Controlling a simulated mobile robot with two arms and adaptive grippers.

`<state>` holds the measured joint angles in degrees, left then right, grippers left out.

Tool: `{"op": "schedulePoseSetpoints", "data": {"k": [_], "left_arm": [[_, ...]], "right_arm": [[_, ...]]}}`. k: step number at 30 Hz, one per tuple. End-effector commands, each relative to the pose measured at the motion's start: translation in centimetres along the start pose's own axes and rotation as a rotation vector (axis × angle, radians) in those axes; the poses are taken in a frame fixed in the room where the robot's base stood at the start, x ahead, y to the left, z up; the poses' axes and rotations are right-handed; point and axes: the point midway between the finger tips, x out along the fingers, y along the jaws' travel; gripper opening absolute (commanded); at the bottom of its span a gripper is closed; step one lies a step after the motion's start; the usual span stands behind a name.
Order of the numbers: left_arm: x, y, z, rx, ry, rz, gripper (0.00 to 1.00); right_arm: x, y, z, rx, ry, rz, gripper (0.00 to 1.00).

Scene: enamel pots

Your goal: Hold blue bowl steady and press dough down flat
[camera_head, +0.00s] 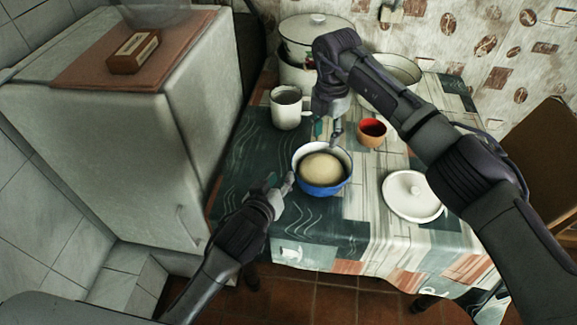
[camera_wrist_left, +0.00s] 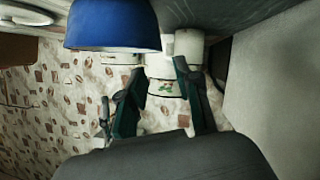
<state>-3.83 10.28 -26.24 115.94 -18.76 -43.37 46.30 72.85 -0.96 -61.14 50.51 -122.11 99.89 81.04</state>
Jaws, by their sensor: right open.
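The blue bowl (camera_head: 322,190) stands upright on the table with a round, pale lump of dough (camera_head: 321,169) inside. The dough has a domed top. My left gripper (camera_head: 287,183) is at the bowl's left side; contact is not clear. In the left wrist view my left gripper's fingers (camera_wrist_left: 160,90) are apart with nothing between them. The blue bowl (camera_wrist_left: 112,25) shows upside down at the top there. My right gripper (camera_head: 330,131) is open, pointing down over the bowl's far rim. Its fingertips are small and partly hidden by the arm.
A white mug (camera_head: 287,112) stands behind the bowl to the left. A brown cup with red inside (camera_head: 372,132) is to the right. A white lid (camera_head: 411,192) lies at the right. A large lidded pot (camera_head: 305,40) stands at the back. A white fridge (camera_head: 110,125) borders the left.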

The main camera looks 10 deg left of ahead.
Motion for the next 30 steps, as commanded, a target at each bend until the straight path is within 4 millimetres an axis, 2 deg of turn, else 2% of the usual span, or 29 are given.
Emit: {"op": "schedulePoseSetpoints", "data": {"k": [9, 15, 21, 30], "left_arm": [[6.5, 0.0, 0.0, 0.003, -0.001, -0.002, 0.33], [9.5, 0.0, 0.0, 0.002, -0.001, -0.001, 0.33], [10.9, 0.0, 0.0, 0.002, -0.001, -0.001, 0.33], [11.0, 0.0, 0.1, 0.002, -0.001, 0.000, 0.33]], "right_arm": [[0.0, 0.0, 0.0, 0.000, 0.000, 0.000, 0.42], [0.0, 0.0, 0.0, 0.000, 0.000, 0.000, 0.42], [0.0, 0.0, 0.0, 0.000, 0.000, 0.000, 0.42], [0.0, 0.0, 0.0, 0.000, 0.000, 0.000, 0.42]]}}
